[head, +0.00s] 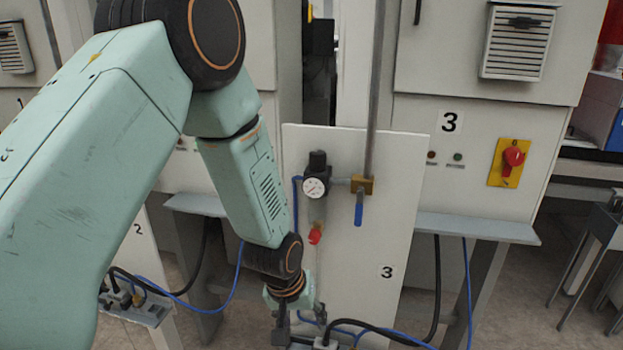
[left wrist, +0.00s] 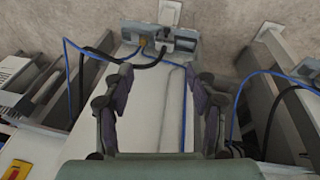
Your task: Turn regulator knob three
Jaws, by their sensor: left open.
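Regulator three is mounted on a white panel (head: 403,215) marked 3. Its black knob (head: 318,161) is on top, above a round white gauge (head: 315,187). A clear bowl with a red piece (head: 315,236) hangs below. My left gripper (head: 299,322) is low in front of the panel, below the regulator and apart from the knob, partly cut off by the frame. In the left wrist view the left gripper (left wrist: 160,85) has its fingers wide apart with nothing between them. The regulator does not show there. My right gripper is out of view.
A blue valve handle (head: 359,208) hangs from a brass fitting (head: 362,184) right of the gauge. A red rotary switch (head: 513,157) sits on the machine cabinet at right. Blue and black cables run to a socket box (left wrist: 160,42) low down.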

